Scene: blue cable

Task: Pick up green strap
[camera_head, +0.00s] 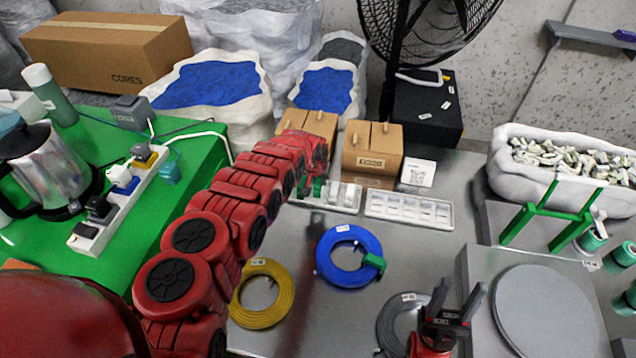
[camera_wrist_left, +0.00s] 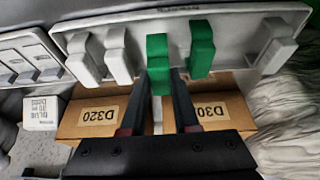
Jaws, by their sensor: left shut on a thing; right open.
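My left gripper (camera_wrist_left: 160,84) is shut on a green strap (camera_wrist_left: 158,62), which stands between its fingertips. A second green strap (camera_wrist_left: 202,42) is beside it, and white straps (camera_wrist_left: 118,52) stand to both sides along the white tray (camera_wrist_left: 235,28). I cannot tell whether the held strap is clear of the tray. In the head view the left arm reaches over the table to this tray (camera_head: 325,205) and hides part of it. My right gripper (camera_head: 456,298) is open and empty, near the front of the table above a grey cable coil.
A blue cable coil (camera_head: 345,262) and a yellow coil (camera_head: 262,296) lie on the grey table (camera_head: 440,250). A second white tray (camera_head: 408,210) is right of the strap tray. Cardboard boxes (camera_head: 372,150) stand behind. A round plate (camera_head: 545,312) is at the right.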

